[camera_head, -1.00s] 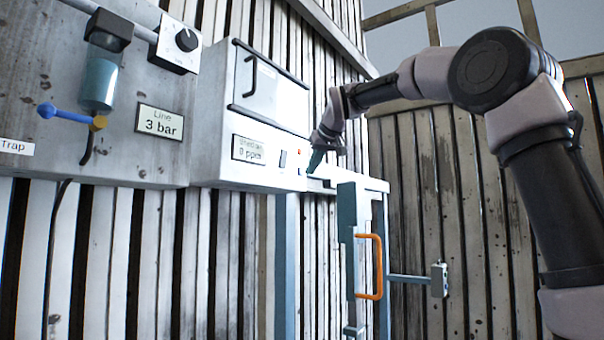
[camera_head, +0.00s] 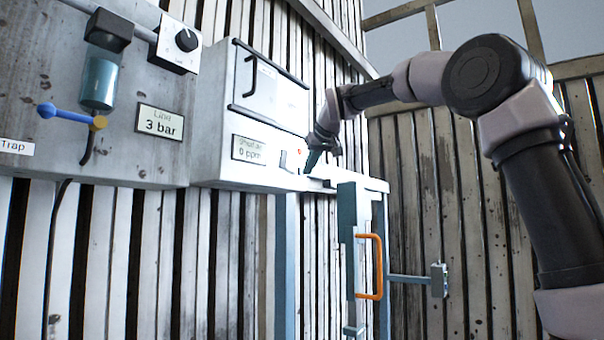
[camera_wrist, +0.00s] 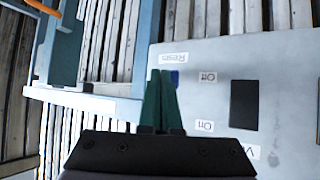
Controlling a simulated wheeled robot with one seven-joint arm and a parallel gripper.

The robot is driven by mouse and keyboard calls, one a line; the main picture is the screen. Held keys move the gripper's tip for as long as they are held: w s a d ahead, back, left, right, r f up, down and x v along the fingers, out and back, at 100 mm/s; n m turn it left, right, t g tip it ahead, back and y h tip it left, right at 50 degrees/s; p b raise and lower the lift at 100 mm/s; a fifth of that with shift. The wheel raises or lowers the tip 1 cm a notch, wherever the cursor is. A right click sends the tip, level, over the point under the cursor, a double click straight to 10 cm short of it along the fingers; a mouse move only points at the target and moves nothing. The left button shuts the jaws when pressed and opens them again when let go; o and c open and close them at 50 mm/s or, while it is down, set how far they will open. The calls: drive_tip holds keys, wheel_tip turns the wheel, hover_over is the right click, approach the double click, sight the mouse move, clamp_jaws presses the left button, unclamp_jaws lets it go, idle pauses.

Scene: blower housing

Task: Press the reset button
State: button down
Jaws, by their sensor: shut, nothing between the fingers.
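The reset button is a small blue button (camera_wrist: 174,77) in the wrist view, just below an upside-down "Reset" label (camera_wrist: 174,59) on the grey panel (camera_wrist: 215,65). My gripper (camera_wrist: 163,73) is shut and empty, its green fingertips together. The tips overlap the left part of the button in the picture; I cannot tell whether they touch it. In the head view my gripper (camera_head: 307,171) points down-left at the lower right corner of the white cabinet (camera_head: 215,110). The button is hidden there.
A ledge (camera_head: 360,183), a post with an orange handle (camera_head: 378,267) and a grey bracket stand close below and right of my gripper. A gauge panel (camera_head: 100,165) is at the left.

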drive_tip(key=shift+w+a, duration=0.15)
drive_tip(key=shift+a, duration=0.05)
idle(0.3)
idle(0.3)
drive_tip(key=shift+s+d, duration=0.5)
drive_tip(key=shift+d, duration=0.2)
drive_tip(key=shift+d, duration=0.1)
drive_tip(key=shift+s+d, duration=0.7)
drive_tip(key=shift+d, duration=0.3)
drive_tip(key=shift+s+d, duration=0.7)
drive_tip(key=shift+d, duration=0.3)
drive_tip(key=s+d+f+m+g+h, duration=0.1)
drive_tip(key=s+d+f+m, duration=0.2)
drive_tip(key=s+d+f, duration=0.3)
drive_tip(key=s+d+f+m, duration=0.3)
drive_tip(key=s+d+f, duration=0.4)
drive_tip(key=s+f, duration=0.4)
drive_tip(key=s+d+f+m+g+h, duration=0.1)
drive_tip(key=s+d+f+m, duration=0.2)
drive_tip(key=s+d+f, duration=0.4)
drive_tip(key=s+f, duration=0.2)
drive_tip(key=s, duration=0.4)
drive_tip(key=shift+s+d+f+g+h, duration=0.2)
drive_tip(key=shift+s+g+h, duration=0.1)
drive_tip(key=shift+s, duration=0.1)
